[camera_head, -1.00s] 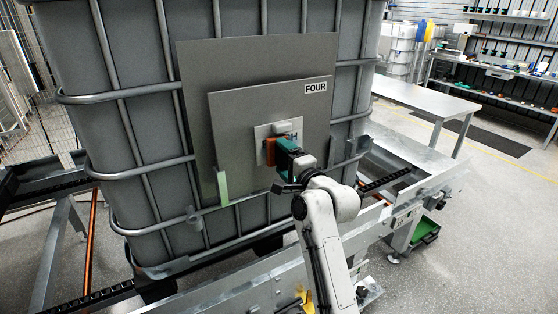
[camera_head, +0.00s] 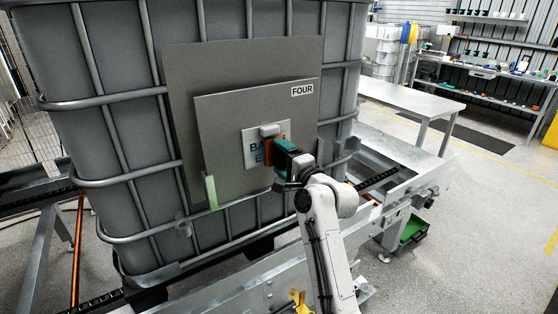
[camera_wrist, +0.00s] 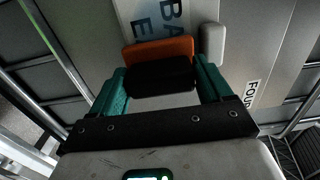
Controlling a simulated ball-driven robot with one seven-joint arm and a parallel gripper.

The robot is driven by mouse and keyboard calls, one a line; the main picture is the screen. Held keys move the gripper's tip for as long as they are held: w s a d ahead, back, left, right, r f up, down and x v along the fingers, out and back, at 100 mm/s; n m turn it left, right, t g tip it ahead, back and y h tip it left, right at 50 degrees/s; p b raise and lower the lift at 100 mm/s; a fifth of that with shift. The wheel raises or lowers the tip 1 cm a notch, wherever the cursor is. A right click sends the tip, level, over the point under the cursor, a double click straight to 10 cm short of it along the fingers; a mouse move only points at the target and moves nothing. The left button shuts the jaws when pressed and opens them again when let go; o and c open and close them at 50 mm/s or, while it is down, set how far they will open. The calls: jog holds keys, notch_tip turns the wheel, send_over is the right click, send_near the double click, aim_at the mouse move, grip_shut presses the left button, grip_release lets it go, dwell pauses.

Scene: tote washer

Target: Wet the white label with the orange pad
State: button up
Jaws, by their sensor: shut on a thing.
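The white label (camera_head: 249,135) is on a grey panel on the front of the big grey tank. Dark blue letters show on its left part, and "BA" and "E" are readable in the wrist view (camera_wrist: 135,12). My gripper (camera_head: 280,153) is shut on the orange pad (camera_head: 268,152) by its black backing (camera_wrist: 160,78). The pad (camera_wrist: 158,49) is in front of the label's right-hand part and hides some of it. I cannot tell whether it touches the label, or whether the label is wet. A small pale block (camera_head: 269,130) sits at the label's upper edge.
The grey panel (camera_head: 220,110) carries a "FOUR" plate (camera_head: 302,90). A pale green strip (camera_head: 211,192) is at its lower left. Metal cage bars (camera_head: 130,170) run around the tank. A conveyor frame (camera_head: 400,180) and an empty table (camera_head: 410,97) are to the right.

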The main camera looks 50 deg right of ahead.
jog(key=shift+s+d, duration=0.25)
jog(key=shift+d, duration=0.6)
jog(key=shift+s+d, duration=0.25)
jog(key=shift+d, duration=0.6)
jog(key=p+v, duration=0.2)
jog(key=v, duration=0.7)
dwell(0.6)
jog(key=w+a+f+n+y, duration=0.2)
jog(key=w+a+f+y, duration=0.15)
jog(key=a+f, duration=1.3)
jog(key=s+a+f, duration=0.4)
jog(key=a+f, duration=0.3)
jog(key=a, duration=0.1)
jog(key=s+a+f+n+y+b, duration=0.1)
jog(key=s+a+f, duration=0.3)
jog(key=a+f, duration=0.3)
jog(key=shift+a+f+t, duration=0.15)
jog(key=shift+a+t, duration=0.15)
jog(key=shift+a, duration=0.1)
